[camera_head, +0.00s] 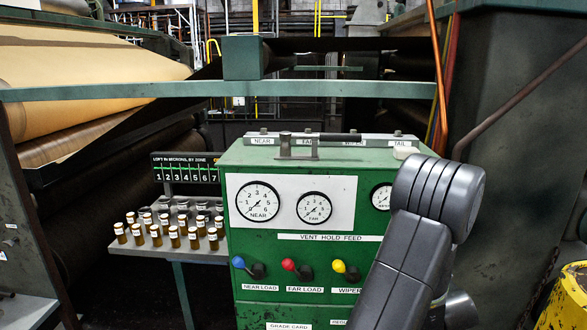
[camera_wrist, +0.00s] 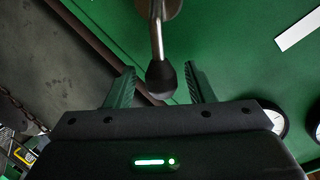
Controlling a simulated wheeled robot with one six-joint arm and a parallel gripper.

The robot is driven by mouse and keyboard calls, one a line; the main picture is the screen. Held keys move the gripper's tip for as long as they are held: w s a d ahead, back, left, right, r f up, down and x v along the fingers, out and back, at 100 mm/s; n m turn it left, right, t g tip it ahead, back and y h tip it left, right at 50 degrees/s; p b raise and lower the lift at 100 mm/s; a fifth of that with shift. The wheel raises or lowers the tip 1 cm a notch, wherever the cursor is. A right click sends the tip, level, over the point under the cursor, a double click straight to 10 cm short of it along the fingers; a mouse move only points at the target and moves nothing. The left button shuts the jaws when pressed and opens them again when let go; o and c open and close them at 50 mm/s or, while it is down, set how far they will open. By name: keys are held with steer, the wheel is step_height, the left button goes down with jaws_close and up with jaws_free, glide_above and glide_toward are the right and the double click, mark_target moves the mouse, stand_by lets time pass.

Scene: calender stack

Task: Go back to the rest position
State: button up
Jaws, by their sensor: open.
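My gripper (camera_wrist: 160,88) is open in the wrist view, with one ridged finger on each side. A lever with a metal stem and a black knob (camera_wrist: 161,78) shows between the fingers, with a visible gap on both sides. I cannot tell how deep between the fingers the knob lies. Behind it is a green panel surface (camera_wrist: 235,60). In the head view my arm stands at the right, in front of the green control cabinet (camera_head: 265,265). My gripper is hidden there.
The cabinet bears dials, blue (camera_head: 238,262), red (camera_head: 288,264) and yellow (camera_head: 339,267) levers. A shelf (camera_head: 190,253) with several vials stands left. A green rail (camera_head: 150,91) crosses behind the cabinet. A large roll (camera_head: 90,75) lies far left. A dark column (camera_head: 510,130) stands right.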

steer(key=shift+w+f, duration=0.1)
steer(key=shift+w, duration=0.25)
steer(key=shift+s, duration=0.1)
steer(key=b+v, duration=0.1)
steer(key=v, duration=1.3)
steer(key=x, duration=1.4)
steer(key=shift+w+p, duration=0.25)
steer(key=shift+p, duration=0.15)
steer(key=shift+a+n+b, duration=0.15)
steer(key=shift+n+b, duration=0.15)
steer(key=shift+b, duration=0.35)
steer(key=shift+s+a+r+n+h+b, duration=0.2)
steer(key=shift+a+r+n+h+b, duration=0.1)
steer(key=shift+b, duration=0.15)
steer(key=shift+a+r, duration=0.1)
steer(key=shift+r, duration=0.05)
